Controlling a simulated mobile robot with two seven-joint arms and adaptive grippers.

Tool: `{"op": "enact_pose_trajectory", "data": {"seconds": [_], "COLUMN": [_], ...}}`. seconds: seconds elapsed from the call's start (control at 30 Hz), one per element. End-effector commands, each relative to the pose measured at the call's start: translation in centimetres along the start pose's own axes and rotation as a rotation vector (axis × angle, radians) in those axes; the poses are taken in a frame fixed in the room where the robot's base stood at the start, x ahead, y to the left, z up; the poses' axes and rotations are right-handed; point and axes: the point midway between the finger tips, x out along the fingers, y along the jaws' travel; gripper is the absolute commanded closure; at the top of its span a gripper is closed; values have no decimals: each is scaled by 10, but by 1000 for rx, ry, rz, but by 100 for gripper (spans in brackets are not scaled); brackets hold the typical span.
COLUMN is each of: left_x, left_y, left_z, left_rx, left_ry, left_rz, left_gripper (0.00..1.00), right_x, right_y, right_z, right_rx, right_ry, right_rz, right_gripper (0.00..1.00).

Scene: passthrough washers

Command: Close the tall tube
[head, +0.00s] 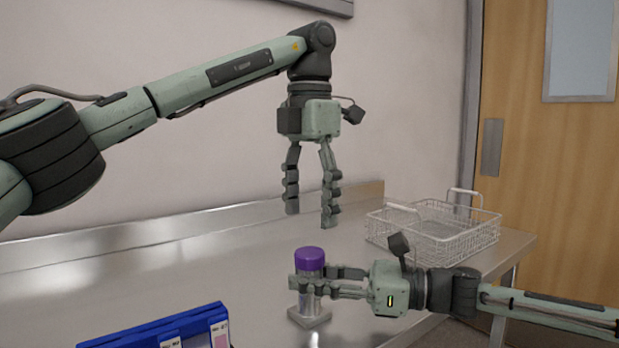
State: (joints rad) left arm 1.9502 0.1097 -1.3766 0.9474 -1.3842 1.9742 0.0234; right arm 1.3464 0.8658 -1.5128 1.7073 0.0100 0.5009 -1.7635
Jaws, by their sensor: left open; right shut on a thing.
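The tall tube (309,301) stands upright on the metal table, with a purple cap (309,257) on its top. I cannot tell how tightly the cap sits. Below the tube is a small square grey base (309,319). My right gripper (299,286) comes in from the right and is shut on the tube just below the cap; its fingers hide part of the tube. My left gripper (311,218) is open and empty, pointing down above the purple cap, with a clear gap between its fingertips and the cap.
A white wire basket (440,240) with handles stands at the table's right end. A blue rack (165,330) with labelled items is at the front left. The metal table (190,265) is bare between the rack and the back ledge. A wall stands behind and a wooden door at right.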

Motion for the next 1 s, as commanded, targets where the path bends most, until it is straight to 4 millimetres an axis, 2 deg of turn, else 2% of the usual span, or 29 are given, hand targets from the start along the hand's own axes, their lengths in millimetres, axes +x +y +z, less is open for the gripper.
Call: {"op": "enact_pose_trajectory", "data": {"seconds": [0.1, 0.27, 0.4, 0.67, 0.7, 0.87, 1.0], "left_x": [-25, -45, -52, -52, -52, -52, -52], "left_y": [-1, 0, 0, 0, 0, 0, 0], "left_z": [1, 0, 0, 0, 0, 0, 0], "left_rx": [-1, -2, -1, 0, 0, 0, 0], "left_ry": [-2, 1, 0, 0, 0, 0, 0], "left_rz": [1, 3, 1, 0, 0, 0, 0], "left_gripper": [36, 36, 36, 36, 36, 36, 36], "right_x": [0, 0, 0, 0, 0, 0, 0], "right_y": [0, 0, 0, 0, 0, 0, 0], "right_z": [0, 0, 0, 0, 0, 0, 0], "right_rx": [0, 0, 0, 0, 0, 0, 0], "right_ry": [0, 0, 0, 0, 0, 0, 0], "right_rz": [0, 0, 0, 0, 0, 0, 0], "right_gripper": [100, 100, 100, 100, 68, 48, 47]}}
